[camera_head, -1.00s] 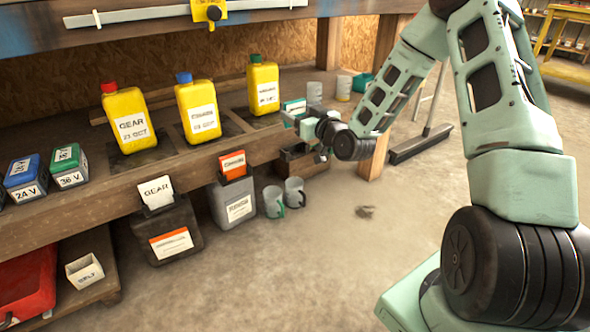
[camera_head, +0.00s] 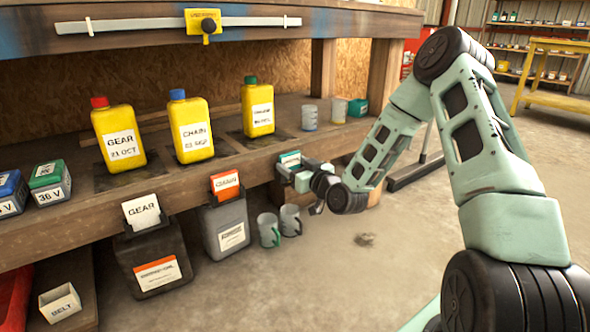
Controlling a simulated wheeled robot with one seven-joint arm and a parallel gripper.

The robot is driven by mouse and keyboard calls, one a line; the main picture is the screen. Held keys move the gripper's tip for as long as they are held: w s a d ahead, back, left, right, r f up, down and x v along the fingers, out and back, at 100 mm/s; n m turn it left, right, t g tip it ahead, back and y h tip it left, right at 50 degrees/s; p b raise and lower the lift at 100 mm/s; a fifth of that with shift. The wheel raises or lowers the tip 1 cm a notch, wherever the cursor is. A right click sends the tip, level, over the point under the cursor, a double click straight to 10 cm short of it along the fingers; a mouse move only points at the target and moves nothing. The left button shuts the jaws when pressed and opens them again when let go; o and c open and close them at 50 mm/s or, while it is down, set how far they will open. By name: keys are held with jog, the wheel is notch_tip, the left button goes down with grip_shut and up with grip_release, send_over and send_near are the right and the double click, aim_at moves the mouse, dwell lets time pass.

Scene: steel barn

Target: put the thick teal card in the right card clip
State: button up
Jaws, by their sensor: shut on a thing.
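The thick teal card (camera_head: 290,158) shows as a small teal and white piece at the front edge of the bench shelf. My gripper (camera_head: 292,171) is shut on it from the front right. The right card clip is hidden behind my gripper and the card, so I cannot tell whether the card's lower edge is inside it. The left clip holds a white GEAR card (camera_head: 142,211). The middle clip holds an orange CHAIN card (camera_head: 225,184).
Yellow GEAR (camera_head: 119,139) and CHAIN (camera_head: 192,127) jugs and a green-capped jug (camera_head: 258,108) stand on the shelf (camera_head: 75,215). Two mugs (camera_head: 268,230) stand below.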

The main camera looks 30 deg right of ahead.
jog(key=shift+f, duration=0.1)
jog(key=o, duration=0.9)
jog(key=shift+o, duration=0.2)
